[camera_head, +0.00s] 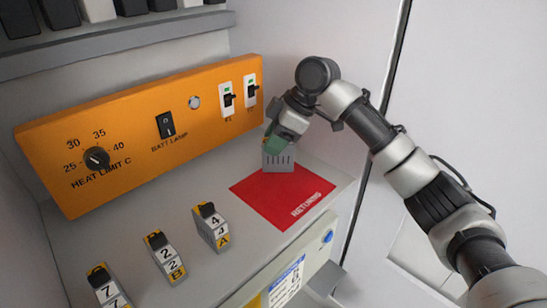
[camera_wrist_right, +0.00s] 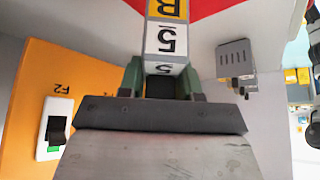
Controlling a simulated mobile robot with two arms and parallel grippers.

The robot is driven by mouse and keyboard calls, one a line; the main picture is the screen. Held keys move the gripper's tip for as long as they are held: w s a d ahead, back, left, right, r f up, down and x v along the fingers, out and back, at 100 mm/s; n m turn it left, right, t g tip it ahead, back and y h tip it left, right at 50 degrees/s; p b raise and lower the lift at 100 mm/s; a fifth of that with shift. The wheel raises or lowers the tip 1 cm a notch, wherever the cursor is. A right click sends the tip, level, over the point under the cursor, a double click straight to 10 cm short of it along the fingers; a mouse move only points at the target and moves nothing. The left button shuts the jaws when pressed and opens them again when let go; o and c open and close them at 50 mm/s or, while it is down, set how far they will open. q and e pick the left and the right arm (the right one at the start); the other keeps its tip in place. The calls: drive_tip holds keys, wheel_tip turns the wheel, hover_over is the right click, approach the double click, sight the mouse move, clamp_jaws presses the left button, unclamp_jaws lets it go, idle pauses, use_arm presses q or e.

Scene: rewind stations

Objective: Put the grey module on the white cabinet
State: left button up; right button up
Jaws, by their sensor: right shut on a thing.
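The grey module (camera_head: 278,161) is in my right gripper (camera_head: 273,146), with its slotted grey face toward the head camera. In the wrist view its label strip (camera_wrist_right: 165,40) shows 5, 5 and a yellow B, upside down. My right gripper (camera_wrist_right: 161,84) is shut on its end. The module is over or on the far edge of a red mat (camera_head: 262,197) lettered RETURNS; I cannot tell whether it touches. A white upright surface (camera_head: 470,90) stands at the right; I cannot tell whether it is the white cabinet. My left gripper is not in view.
Labelled modules 4-A (camera_head: 211,228), 2-B (camera_head: 166,258) and 7 (camera_head: 106,288) stand on the grey counter (camera_head: 130,215). An orange panel (camera_head: 130,125) with a knob and switches rises behind. A slotted grey box (camera_wrist_right: 236,58) shows beside the held module. Most of the mat is clear.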

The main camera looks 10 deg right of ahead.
drive_tip(key=shift+f, duration=2.15)
drive_tip(key=shift+a+f+p, duration=0.1)
drive_tip(key=shift+f+p, duration=0.05)
drive_tip(key=shift+p, duration=0.2)
drive_tip(key=o, duration=1)
drive_tip(key=shift+b+v, duration=0.65)
drive_tip(key=shift+v, duration=3.25)
drive_tip(key=shift+w, duration=0.1)
